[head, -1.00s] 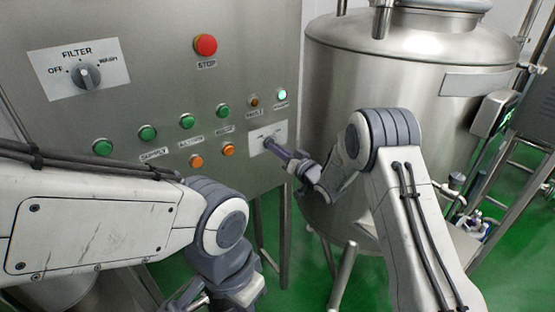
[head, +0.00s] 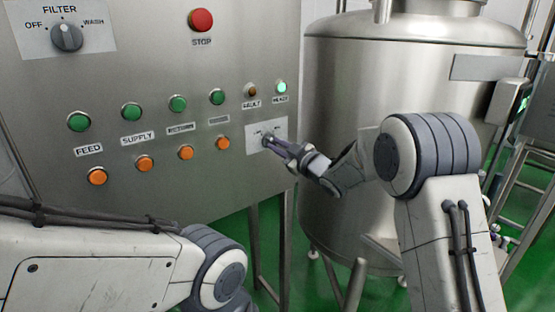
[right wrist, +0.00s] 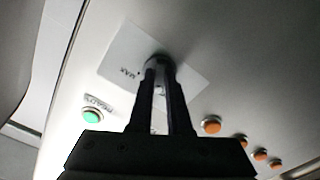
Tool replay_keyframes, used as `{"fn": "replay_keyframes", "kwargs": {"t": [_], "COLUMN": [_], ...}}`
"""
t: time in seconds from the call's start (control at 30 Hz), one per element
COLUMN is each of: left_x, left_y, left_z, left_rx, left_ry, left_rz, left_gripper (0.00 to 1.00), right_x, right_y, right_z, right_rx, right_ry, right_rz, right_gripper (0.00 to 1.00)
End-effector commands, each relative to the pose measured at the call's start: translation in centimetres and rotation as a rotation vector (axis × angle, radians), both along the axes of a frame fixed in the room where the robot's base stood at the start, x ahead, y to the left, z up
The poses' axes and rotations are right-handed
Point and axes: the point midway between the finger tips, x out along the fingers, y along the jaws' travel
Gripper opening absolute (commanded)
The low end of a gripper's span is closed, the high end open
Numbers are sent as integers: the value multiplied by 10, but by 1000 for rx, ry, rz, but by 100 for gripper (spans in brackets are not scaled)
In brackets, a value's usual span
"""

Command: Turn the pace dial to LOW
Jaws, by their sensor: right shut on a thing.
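The pace dial's white plate (head: 254,134) is at the lower right of the steel panel in the head view. My right gripper (head: 268,141) is at this plate, its fingers shut on the dial knob. In the right wrist view the fingers (right wrist: 161,75) close on the dark knob (right wrist: 159,60) in front of the plate (right wrist: 123,58), where a "MAX" mark shows. The knob is mostly hidden by the fingers, so its pointer cannot be read. My left arm is at the lower left of the head view; its gripper is out of the picture.
The steel panel (head: 120,75) also carries a FILTER dial (head: 67,37), a red STOP button (head: 201,20), and rows of green and orange buttons. The READY lamp (head: 281,87) glows green above the pace plate. A large steel tank (head: 345,90) stands right of the panel.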

Motion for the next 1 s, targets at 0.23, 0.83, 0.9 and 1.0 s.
{"fn": "replay_keyframes", "kwargs": {"t": [0.23, 0.83, 0.9, 1.0], "left_x": [0, 0, 0, 0], "left_y": [0, 0, 0, 0], "left_z": [-27, -38, -38, -38], "left_rx": [0, 0, 0, 0], "left_ry": [0, 0, 0, 0], "left_rz": [0, 0, 0, 0], "left_gripper": [0, 0, 0, 0], "right_x": [0, 0, 0, 0], "right_y": [0, 0, 0, 0], "right_z": [-3, 1, 1, 1], "right_rx": [-123, -207, -206, -206], "right_ry": [-91, -149, -149, -149], "right_rz": [0, 1, 1, 1], "right_gripper": [0, 0, 0, 0]}}
